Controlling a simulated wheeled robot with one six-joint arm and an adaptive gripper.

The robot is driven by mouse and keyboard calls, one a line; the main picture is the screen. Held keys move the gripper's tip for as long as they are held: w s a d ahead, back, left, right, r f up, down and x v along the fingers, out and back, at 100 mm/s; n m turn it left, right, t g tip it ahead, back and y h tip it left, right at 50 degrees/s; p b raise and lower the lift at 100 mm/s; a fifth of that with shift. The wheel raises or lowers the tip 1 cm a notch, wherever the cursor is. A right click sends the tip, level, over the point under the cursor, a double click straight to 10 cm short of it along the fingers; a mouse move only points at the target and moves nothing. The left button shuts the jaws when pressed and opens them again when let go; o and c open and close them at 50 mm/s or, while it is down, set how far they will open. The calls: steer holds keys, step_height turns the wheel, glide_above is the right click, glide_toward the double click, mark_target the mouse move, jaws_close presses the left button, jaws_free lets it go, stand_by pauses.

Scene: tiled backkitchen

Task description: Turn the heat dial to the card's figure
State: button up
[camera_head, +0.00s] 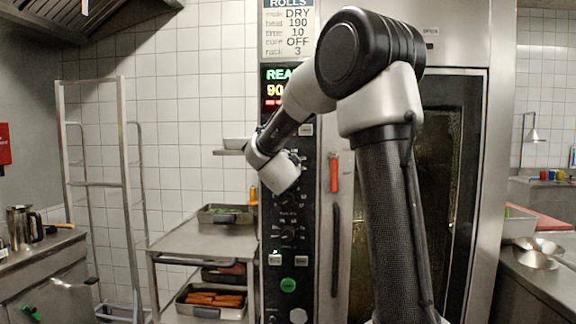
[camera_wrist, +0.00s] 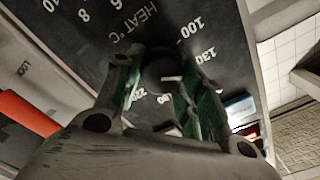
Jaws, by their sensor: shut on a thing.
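The heat dial (camera_wrist: 157,68) is a dark round knob on the black control panel (camera_wrist: 88,30), under the lettering HEAT °C. My gripper (camera_wrist: 161,82) has its green-lined fingers on both sides of the knob and is shut on it. A short white mark on the knob points to the right in the wrist view. The figures 100 and 130 show to its right and 220 below left; other figures are partly hidden by the fingers. The card (camera_head: 288,30), headed ROLLS, reads head or heat 190. In the head view my wrist hides the dial.
A lit display (camera_head: 275,88) sits below the card. A red-marked handle (camera_head: 334,172) and the oven's glass door (camera_head: 448,170) are right of the panel. A steel table (camera_head: 205,243) with trays stands to the left, with a tall rack (camera_head: 92,185) beyond.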

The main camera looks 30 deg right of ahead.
steer(key=shift+f+m, duration=0.2)
steer(key=shift+m, duration=3.95)
steer(key=shift+f+m, duration=0.2)
steer(key=shift+m, duration=3.95)
steer(key=o, duration=1)
